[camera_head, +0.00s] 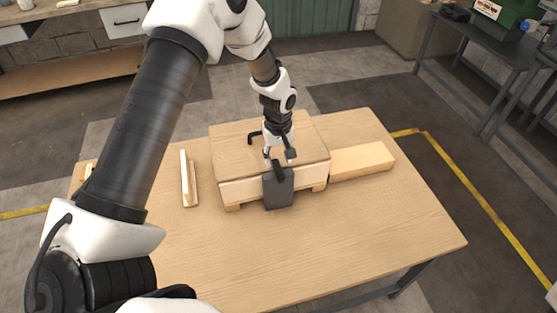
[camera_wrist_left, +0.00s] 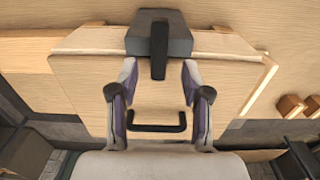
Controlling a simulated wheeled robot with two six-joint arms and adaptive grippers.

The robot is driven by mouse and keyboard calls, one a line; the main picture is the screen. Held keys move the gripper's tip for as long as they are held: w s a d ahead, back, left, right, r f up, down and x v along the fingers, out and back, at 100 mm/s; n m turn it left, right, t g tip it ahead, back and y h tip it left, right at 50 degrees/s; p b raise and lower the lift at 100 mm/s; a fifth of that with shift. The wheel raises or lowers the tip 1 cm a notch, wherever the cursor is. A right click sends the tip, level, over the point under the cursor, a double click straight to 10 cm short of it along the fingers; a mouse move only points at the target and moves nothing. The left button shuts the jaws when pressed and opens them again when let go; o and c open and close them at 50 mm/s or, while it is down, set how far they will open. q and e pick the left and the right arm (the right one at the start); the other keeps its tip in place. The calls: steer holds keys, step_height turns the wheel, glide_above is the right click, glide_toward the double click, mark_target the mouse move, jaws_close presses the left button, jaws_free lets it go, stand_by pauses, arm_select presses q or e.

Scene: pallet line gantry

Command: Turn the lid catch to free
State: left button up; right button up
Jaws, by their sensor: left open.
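A wooden box with a flat lid (camera_head: 228,150) stands on the table. A dark grey catch block (camera_head: 279,191) sits on its front side. The catch's black lever (camera_head: 277,168) points from the block in over the lid; in the left wrist view the lever (camera_wrist_left: 158,50) lies straight toward the gripper. My left gripper (camera_head: 279,156) is open above the lid near the lever. In the left wrist view its fingertips (camera_wrist_left: 160,72) are on either side of the lever's end, with gaps showing. A black lid handle (camera_wrist_left: 157,127) lies below the gripper. My right gripper is not in view.
A wooden block (camera_head: 362,160) lies right of the box, and an upright wooden piece (camera_head: 187,178) stands on the left. The front of the table (camera_head: 330,240) is clear. My left arm covers much of the left side.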

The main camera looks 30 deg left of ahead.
mark_target(278, 169)
arm_select(q)
steer(key=f, duration=0.3)
steer(key=shift+s, duration=0.2)
steer(key=shift+w+a+f+p, duration=0.15)
steer(key=shift+w+f, duration=0.15)
steer(key=shift+f, duration=0.3)
steer(key=shift+w+a+f+p, duration=0.15)
steer(key=shift+w+f, duration=0.15)
steer(key=shift+f, duration=0.25)
steer(key=shift+s+d+r, duration=0.15)
steer(key=shift+r, duration=0.05)
steer(key=shift+s+d+r, duration=0.15)
steer(key=shift+s, duration=0.05)
jaws_close()
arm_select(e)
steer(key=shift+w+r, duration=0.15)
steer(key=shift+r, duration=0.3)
